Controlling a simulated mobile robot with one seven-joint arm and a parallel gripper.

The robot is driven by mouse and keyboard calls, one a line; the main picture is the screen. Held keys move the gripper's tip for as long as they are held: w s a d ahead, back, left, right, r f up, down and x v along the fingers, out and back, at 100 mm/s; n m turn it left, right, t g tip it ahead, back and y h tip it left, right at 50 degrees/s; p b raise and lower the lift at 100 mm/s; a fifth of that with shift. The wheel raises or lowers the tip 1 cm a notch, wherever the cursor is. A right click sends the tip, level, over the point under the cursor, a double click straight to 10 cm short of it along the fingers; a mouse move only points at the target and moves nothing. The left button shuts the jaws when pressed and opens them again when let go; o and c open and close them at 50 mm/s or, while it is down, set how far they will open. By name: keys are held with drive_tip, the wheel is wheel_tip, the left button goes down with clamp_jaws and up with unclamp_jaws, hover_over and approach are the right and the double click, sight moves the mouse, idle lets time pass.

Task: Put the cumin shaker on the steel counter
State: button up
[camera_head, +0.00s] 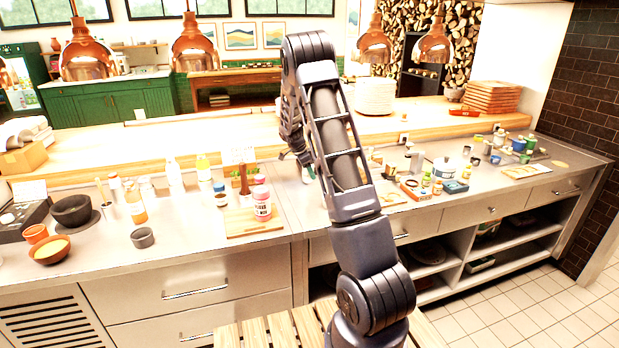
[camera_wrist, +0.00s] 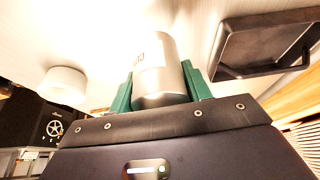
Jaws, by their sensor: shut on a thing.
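In the wrist view my gripper (camera_wrist: 158,90) has its green fingers shut on a silver cylinder, the cumin shaker (camera_wrist: 170,82). A white label with dark letters, partly readable as "CU", faces the camera. In the head view my gripper (camera_head: 304,164) is over the back part of the steel counter (camera_head: 190,228), mostly hidden behind my own arm. The shaker is hard to make out there. I cannot tell whether its base touches the surface.
A cutting board (camera_head: 240,222) with a pink-labelled bottle (camera_head: 262,203) stands left of my arm. Bottles and bowls crowd the left counter; jars and small tins crowd the right. The wrist view shows a dark tray (camera_wrist: 232,48) and a white round object (camera_wrist: 63,85).

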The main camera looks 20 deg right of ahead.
drive_tip(key=shift+f, duration=1.3)
drive_tip(key=shift+f, duration=0.15)
drive_tip(key=o, duration=1)
